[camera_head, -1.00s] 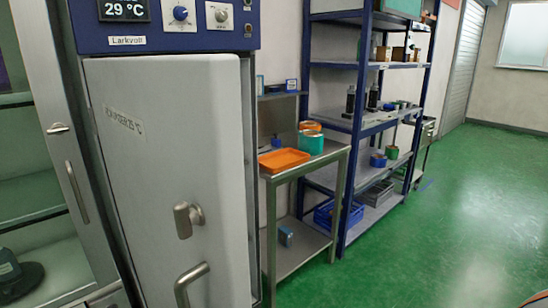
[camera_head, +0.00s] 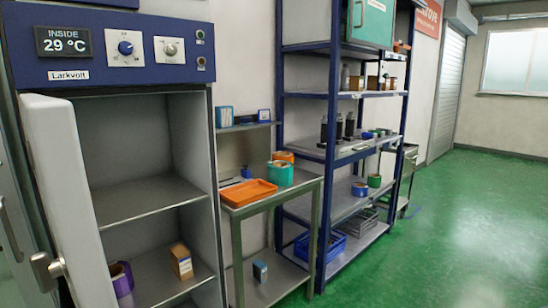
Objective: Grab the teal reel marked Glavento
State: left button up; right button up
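A teal round item (camera_head: 280,174) stands on the top of the steel side table, behind the orange tray; it looks like a reel, but no marking on it is readable. An orange round item (camera_head: 284,157) shows just behind it. On the blue rack are a blue round item (camera_head: 359,189) and a green one (camera_head: 374,180), also too small to read. A purple reel (camera_head: 121,280) lies inside the open cabinet, partly hidden by the door. Neither of my grippers is in view.
The grey cabinet (camera_head: 140,160) has its door (camera_head: 68,190) swung open at left; a brown box (camera_head: 181,261) is inside. An orange tray (camera_head: 247,193) lies on the steel table (camera_head: 300,192). A blue rack (camera_head: 335,160) stands beyond. The green floor (camera_head: 440,230) at right is clear.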

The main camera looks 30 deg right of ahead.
aim_at(280, 173)
jog(key=l+u, duration=0.3)
jog(key=l, duration=0.15)
jog(key=l+u, duration=0.3)
jog(key=l, duration=0.2)
jog(key=l+u, duration=0.25)
jog(key=l, duration=0.2)
jog(key=l+u, duration=0.3)
jog(key=l, duration=0.15)
jog(key=l+u, duration=0.25)
jog(key=l, duration=0.75)
jog(key=l+u, duration=0.3)
jog(key=l, duration=0.65)
jog(key=k+l+u, duration=0.1)
jog(key=l+u, duration=0.2)
jog(key=l, duration=0.15)
jog(key=k+l+u, duration=0.15)
jog(key=l+u, duration=0.15)
jog(key=l, duration=0.2)
jog(key=i+l+z, duration=0.1)
jog(key=l+z, duration=0.15)
jog(key=i+l+z, duration=0.15)
jog(key=l+z, duration=0.15)
jog(key=l, duration=0.15)
jog(key=i+l+z, duration=0.15)
jog(key=z, duration=1.7)
